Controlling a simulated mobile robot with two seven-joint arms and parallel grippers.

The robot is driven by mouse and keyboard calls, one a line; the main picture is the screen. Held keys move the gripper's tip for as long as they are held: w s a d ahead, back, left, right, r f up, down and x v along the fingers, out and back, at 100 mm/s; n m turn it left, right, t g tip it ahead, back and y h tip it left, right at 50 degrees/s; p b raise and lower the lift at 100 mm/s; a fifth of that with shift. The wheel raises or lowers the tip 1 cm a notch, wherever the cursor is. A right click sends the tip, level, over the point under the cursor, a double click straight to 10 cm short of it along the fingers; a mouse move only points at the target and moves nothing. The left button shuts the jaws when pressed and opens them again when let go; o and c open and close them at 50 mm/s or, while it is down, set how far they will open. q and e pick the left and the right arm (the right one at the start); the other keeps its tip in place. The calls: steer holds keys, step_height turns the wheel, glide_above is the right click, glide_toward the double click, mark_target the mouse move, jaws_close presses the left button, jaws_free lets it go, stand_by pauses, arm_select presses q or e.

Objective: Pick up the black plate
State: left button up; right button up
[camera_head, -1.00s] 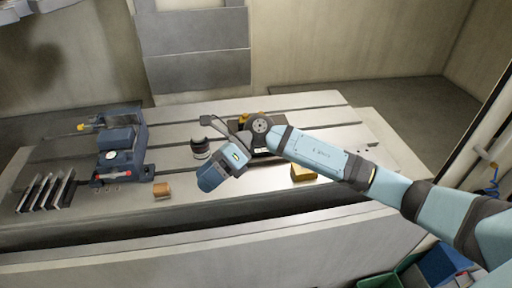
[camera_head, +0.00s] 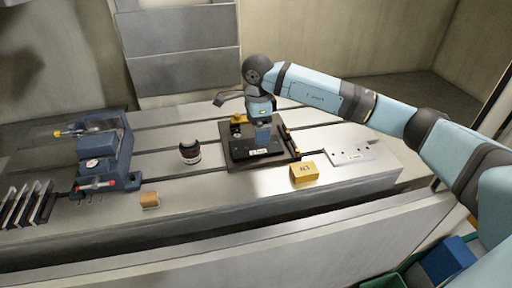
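The black plate (camera_head: 240,154) lies on a wider dark base (camera_head: 235,166) near the middle of the table, with a small white label on its front edge. My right arm reaches in from the right, and my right gripper (camera_head: 263,142) points down over the black plate. Its lower end overlaps the plate in the picture. The fingertips are too small and hidden to show whether they are open or touching the plate. My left gripper is not in view.
A yellow block (camera_head: 304,173) and a silver plate with holes (camera_head: 350,153) lie to the right. Slots cross the table (camera_head: 205,200).

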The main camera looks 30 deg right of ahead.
mark_target(256, 148)
steer(key=shift+f+p, duration=0.3)
steer(key=shift+f, duration=2.9)
steer(key=shift+r, duration=0.1)
steer(key=c, duration=1)
